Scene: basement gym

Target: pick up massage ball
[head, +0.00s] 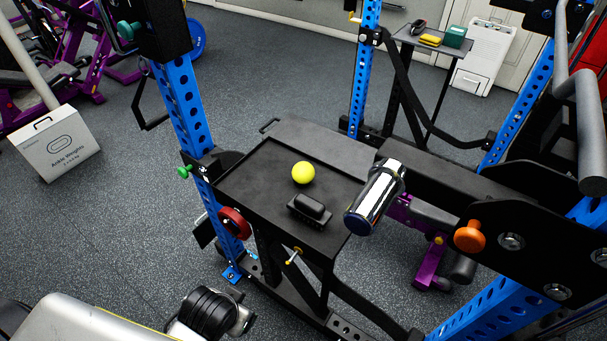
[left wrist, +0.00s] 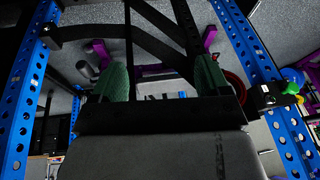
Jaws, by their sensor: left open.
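The massage ball, a bright yellow ball (head: 303,172), rests on a black tray-like shelf (head: 262,205) in the middle of the head view. The ball is not visible in the left wrist view. My left gripper (left wrist: 162,78) shows in the left wrist view as two dark green fingers set well apart, with nothing seen held between them. I cannot make out its fingers in the head view. My right gripper is in neither view.
A small black object (head: 310,208) sits just in front of the ball on the shelf. A shiny metal cylinder (head: 377,190) is at its right. Blue rack uprights (head: 184,105) stand around. A box marked ankle weights (head: 55,145) is on the floor at left.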

